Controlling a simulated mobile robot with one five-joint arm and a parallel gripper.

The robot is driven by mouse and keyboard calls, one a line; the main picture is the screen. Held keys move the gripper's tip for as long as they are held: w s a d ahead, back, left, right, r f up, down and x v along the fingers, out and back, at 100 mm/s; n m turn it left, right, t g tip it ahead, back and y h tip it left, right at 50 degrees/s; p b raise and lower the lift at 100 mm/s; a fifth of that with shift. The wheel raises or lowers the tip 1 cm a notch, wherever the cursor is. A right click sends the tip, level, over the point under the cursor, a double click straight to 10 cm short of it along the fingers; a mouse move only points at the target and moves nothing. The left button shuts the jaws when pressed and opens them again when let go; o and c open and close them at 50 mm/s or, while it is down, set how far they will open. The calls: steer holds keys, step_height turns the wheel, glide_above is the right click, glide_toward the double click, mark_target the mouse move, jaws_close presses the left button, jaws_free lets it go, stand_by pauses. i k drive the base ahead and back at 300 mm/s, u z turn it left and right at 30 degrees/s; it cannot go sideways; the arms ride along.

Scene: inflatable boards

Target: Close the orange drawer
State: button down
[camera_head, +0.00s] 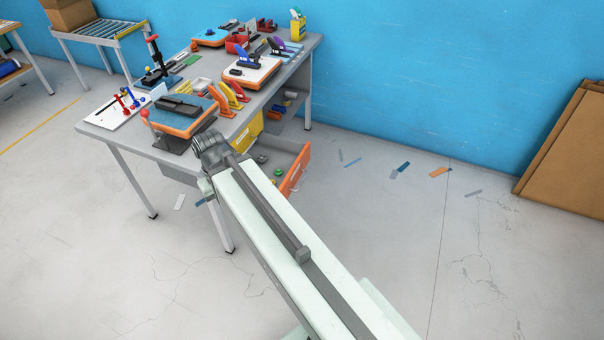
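The orange drawer (295,170) is pulled out from under the grey workbench (217,73), with its orange front facing right. A few small green and dark items lie inside it. My arm runs from the bottom right up to the bench and covers the near part of the drawer. The end of my arm is at the bench's front edge, to the left of the drawer front. My gripper's fingers cannot be made out there, and I cannot tell whether it touches anything.
A yellow drawer front (249,133) sits beside the orange one, under the benchtop. The benchtop carries boards, clamps and tools. Cardboard sheets (568,150) lean on the blue wall at right. A roller conveyor (100,31) stands at back left.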

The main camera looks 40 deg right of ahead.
mark_target(292, 157)
steer(key=u, duration=0.05)
steer(key=i, duration=0.9)
steer(key=z, duration=0.05)
